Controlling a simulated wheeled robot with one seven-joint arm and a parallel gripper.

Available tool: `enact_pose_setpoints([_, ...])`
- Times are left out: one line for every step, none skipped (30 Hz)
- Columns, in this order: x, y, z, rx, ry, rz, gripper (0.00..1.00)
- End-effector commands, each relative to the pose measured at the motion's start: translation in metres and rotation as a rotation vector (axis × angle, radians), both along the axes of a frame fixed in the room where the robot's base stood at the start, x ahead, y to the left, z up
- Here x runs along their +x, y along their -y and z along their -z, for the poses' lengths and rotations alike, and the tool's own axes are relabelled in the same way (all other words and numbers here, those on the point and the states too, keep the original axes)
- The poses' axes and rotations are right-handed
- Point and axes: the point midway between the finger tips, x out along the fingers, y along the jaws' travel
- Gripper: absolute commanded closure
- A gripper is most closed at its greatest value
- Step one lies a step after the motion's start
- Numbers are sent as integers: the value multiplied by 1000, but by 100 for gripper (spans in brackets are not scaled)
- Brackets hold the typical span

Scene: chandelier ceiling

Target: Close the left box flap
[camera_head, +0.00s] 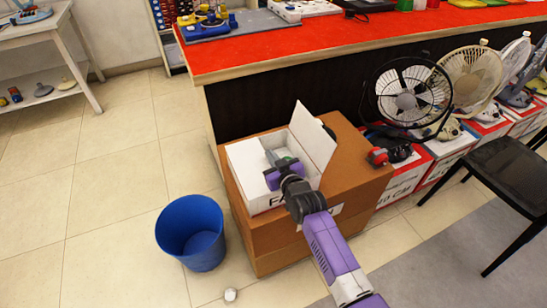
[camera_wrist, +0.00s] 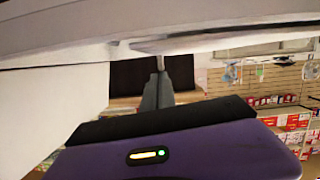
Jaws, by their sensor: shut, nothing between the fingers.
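A white box (camera_head: 248,190) sits on a brown cardboard box beside the red-topped counter. Its right flap (camera_head: 314,143) stands up, leaning outward. On its left side a white panel (camera_head: 243,158) lies about level; I take it for the left flap, but I cannot tell whether it is fully down. My gripper (camera_head: 277,158) is shut and empty, over the middle of the white box between the two. In the wrist view the gripper fingers (camera_wrist: 158,85) are together, below a white panel (camera_wrist: 150,25) crossing the top. I cannot tell whether they touch it. My arm hides part of the box front.
The brown cardboard box (camera_head: 345,185) supports the white box. A blue bin (camera_head: 190,232) stands on the floor to the left. The red counter (camera_head: 300,45) is behind. Fans (camera_head: 410,95) on boxes and a black chair (camera_head: 495,165) are to the right. The left floor is mostly clear.

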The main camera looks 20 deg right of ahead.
Motion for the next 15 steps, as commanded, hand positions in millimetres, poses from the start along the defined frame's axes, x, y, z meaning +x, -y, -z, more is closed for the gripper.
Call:
enact_pose_setpoints([-1,0,0,0,-5,1,100])
enact_pose_setpoints([0,0,-3,0,-5,1,100])
enact_pose_setpoints([1,0,-7,0,-4,0,100])
enact_pose_setpoints([2,0,-12,0,-3,0,100])
enact_pose_setpoints([3,0,-16,0,-2,0,100])
enact_pose_setpoints([4,0,-24,1,-1,0,100])
enact_pose_setpoints([6,0,-30,1,-1,-1,100])
enact_pose_setpoints([7,0,-36,1,0,-1,100])
enact_pose_setpoints([9,0,-45,0,1,-1,100])
enact_pose_setpoints([11,0,-51,0,2,-1,100])
enact_pose_setpoints([0,1,-42,1,-3,1,100])
enact_pose_setpoints([-9,1,-44,2,-2,1,100])
enact_pose_setpoints([-15,1,-45,2,-3,1,100])
enact_pose_setpoints([-21,1,-47,2,-2,2,100])
enact_pose_setpoints([-29,1,-49,1,-1,1,100])
